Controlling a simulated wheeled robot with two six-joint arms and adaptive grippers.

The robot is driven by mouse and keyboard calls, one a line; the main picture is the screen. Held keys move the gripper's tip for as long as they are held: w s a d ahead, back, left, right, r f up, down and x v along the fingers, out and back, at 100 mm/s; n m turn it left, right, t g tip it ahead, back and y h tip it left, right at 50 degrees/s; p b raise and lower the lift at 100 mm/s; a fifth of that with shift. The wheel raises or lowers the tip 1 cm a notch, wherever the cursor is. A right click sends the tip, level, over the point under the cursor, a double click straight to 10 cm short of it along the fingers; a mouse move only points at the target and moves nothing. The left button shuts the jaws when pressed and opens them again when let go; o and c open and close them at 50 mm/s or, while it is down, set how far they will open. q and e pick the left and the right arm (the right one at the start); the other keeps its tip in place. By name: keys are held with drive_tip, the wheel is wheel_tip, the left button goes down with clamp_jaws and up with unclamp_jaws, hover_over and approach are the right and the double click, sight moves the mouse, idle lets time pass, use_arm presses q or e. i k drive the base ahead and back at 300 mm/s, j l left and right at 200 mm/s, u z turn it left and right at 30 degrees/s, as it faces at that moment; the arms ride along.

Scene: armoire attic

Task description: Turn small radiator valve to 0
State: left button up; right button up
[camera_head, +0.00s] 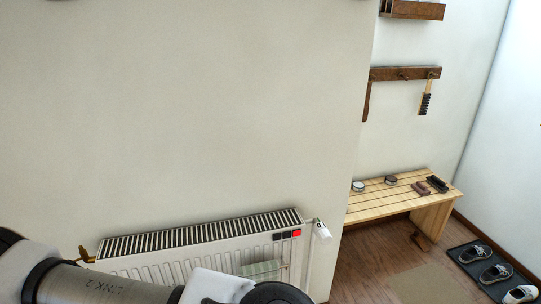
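A white radiator (150,268) with a dark slatted top grille stands against the wall at the bottom of the head view. A small white valve head (322,230) sticks out at its upper right end, tilted. Its scale and setting are too small to read. A brass-coloured fitting (86,254) shows at the radiator's left end. My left arm crosses the lower left in front of the radiator and hides part of it. Neither gripper shows, so their distance from the valve cannot be told.
A wooden bench (400,198) with tins and brushes stands at the right. A hook rail (405,74) with a hanging brush and a shelf (412,10) are above it. Shoes lie on a dark mat (470,251) at far right.

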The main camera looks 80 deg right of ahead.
sight(320, 229)
drive_tip(key=z, duration=3.2)
drive_tip(key=l+z, duration=0.1)
drive_tip(key=l, duration=0.8)
drive_tip(key=i+l, duration=0.15)
drive_tip(key=l, duration=0.7)
drive_tip(key=z, duration=0.05)
